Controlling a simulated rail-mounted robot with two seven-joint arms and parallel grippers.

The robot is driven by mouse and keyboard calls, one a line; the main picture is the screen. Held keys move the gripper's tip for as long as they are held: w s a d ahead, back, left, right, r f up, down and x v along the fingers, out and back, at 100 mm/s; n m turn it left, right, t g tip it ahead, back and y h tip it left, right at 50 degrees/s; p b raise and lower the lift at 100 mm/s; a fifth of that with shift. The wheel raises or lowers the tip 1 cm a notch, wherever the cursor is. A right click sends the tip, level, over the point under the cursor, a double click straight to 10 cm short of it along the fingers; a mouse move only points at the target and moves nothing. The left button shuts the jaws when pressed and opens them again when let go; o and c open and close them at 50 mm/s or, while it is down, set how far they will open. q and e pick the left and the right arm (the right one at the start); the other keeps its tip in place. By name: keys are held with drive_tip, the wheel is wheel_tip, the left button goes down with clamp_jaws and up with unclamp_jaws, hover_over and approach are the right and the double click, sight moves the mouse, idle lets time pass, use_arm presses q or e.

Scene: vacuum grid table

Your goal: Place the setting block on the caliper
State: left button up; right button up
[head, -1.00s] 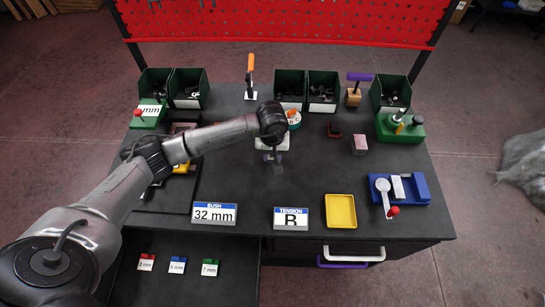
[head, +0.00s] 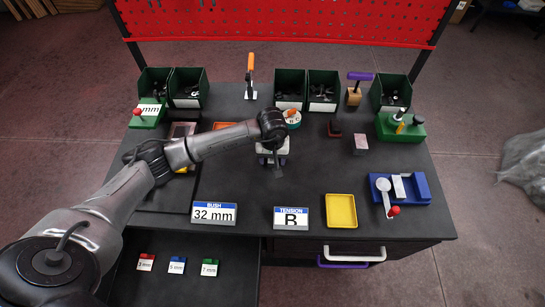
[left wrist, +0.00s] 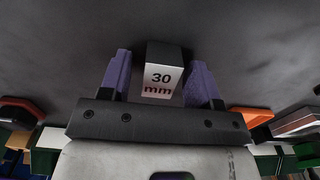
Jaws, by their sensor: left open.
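The setting block (left wrist: 160,82), a dark block with a pale face marked "30 mm", shows in the left wrist view between the two purple fingers of my left gripper (left wrist: 158,80). The fingers are apart, with a visible gap on the block's right side. In the head view my left gripper (head: 272,160) points down over the middle of the table, and the block cannot be made out clearly there. I cannot name the caliper for certain; a blue fixture (head: 415,198) with a pale round-headed lever and red knob lies at the right. My right gripper is out of view.
A yellow tray (head: 341,211) and the signs "BUSH 32 mm" (head: 214,213) and "TENSION R" (head: 291,218) stand along the front. Green bins (head: 187,88) line the back. A pink block (head: 360,145) stands right of centre.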

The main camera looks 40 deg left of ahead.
use_arm(q)
drive_tip(key=shift+r, duration=0.25)
wheel_tip(320, 180, up, 10)
drive_tip(key=shift+r+p, duration=0.2)
drive_tip(key=shift+p, duration=0.25)
drive_tip(key=shift+r, duration=0.35)
drive_tip(key=o, duration=0.4)
drive_tip(key=shift+r, duration=0.4)
